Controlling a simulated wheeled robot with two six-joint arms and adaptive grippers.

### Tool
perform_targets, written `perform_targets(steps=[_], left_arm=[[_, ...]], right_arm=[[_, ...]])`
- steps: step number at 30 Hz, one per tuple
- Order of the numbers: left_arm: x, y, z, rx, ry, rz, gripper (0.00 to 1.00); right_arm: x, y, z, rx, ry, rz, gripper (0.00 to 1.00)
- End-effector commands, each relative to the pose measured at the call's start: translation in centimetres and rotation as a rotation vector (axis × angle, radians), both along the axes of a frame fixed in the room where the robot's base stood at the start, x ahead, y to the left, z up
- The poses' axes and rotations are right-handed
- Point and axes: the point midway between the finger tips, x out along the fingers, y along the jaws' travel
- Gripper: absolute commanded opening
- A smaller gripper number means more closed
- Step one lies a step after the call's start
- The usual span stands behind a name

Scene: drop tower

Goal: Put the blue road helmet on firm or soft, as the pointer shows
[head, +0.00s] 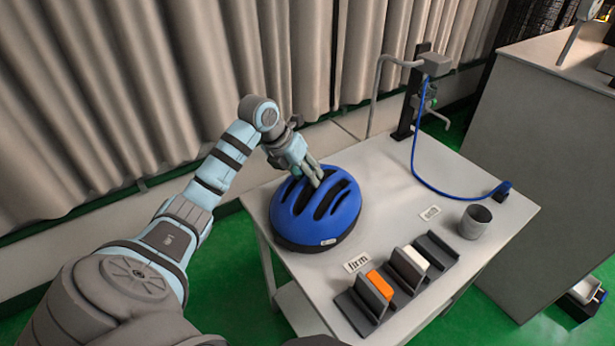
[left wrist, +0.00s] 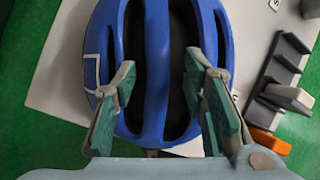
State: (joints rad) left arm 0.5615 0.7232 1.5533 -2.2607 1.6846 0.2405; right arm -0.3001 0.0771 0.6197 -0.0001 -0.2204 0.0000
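The blue road helmet (head: 318,228) sits upright on the left part of the grey table (head: 385,170). It fills the middle of the left wrist view (left wrist: 158,70). My left gripper (head: 316,180) is over the helmet's top, fingers pointing down at the vents. In the wrist view its fingers (left wrist: 160,80) are spread on either side of the central rib, with gaps to it; contact cannot be told. A card reading "firm" (head: 357,261) lies in front of the helmet. A second card (head: 430,212) is too small to read. I cannot make out a pointer. My right gripper is out of view.
A dark slotted rack (head: 438,248) holds an orange block (head: 380,285) and a white block (head: 414,258) at the table's front. A grey cup (head: 474,222) stands at right. A blue cable (head: 416,165) hangs from a stand (head: 407,110) behind. The table's middle is clear.

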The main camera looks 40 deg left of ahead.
Motion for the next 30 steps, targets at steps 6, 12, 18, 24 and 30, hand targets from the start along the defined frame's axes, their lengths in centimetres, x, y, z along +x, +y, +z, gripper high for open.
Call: perform_targets(steps=[6, 12, 18, 24, 30], left_arm=[[-2.5, 1.1, 5.7, 0.006, -0.004, 0.0, 0.39], [-4.1, 1.6, 8.9, 0.004, -0.001, 0.0, 0.39], [-4.3, 1.6, 9.3, 0.001, 0.001, -0.001, 0.39], [-4.3, 1.6, 9.3, 0.001, 0.001, -0.001, 0.39], [-4.3, 1.6, 9.3, 0.001, 0.001, -0.001, 0.39]], right_arm=[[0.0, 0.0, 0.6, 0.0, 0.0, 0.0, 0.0], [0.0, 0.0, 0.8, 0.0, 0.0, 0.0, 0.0], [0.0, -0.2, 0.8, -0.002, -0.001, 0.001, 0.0], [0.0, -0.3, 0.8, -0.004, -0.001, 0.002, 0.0], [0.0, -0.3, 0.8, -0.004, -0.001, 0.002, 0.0]])
